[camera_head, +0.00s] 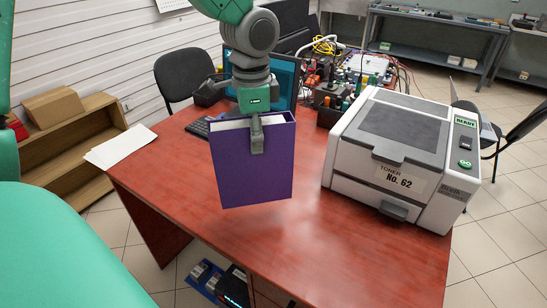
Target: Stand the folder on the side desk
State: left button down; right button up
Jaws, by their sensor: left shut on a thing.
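A purple folder (252,172) with white pages showing along its top hangs upright in the middle of the view. My left gripper (257,136) is shut on the folder's top edge from above. One finger shows on the front cover; the other is hidden behind it. The folder is over the reddish-brown desk (330,250), with its lower edge seemingly a little above the surface. My right gripper is not in view.
A white and grey toner printer (405,155) stands on the desk to the right of the folder. A monitor (285,75), keyboard and papers (118,148) lie behind and left. A wooden shelf (75,140) is at the left. The desk's front is clear.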

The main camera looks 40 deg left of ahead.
aim_at(259, 166)
pick_arm(q)
jog(key=f, duration=0.5)
jog(key=f+b, duration=0.1)
jog(key=f, duration=0.1)
jog(key=shift+w+d+f, duration=0.1)
jog(key=shift+d+f, duration=0.15)
jog(key=shift+f, duration=0.15)
jog(key=shift+w+f, duration=0.1)
jog(key=shift+a, duration=0.15)
jog(key=c, duration=1)
grip_release()
jog(key=shift+a, duration=0.1)
jog(key=shift+o, duration=0.2)
notch_tip(259, 166, up, 12)
jog(key=shift+p, duration=0.95)
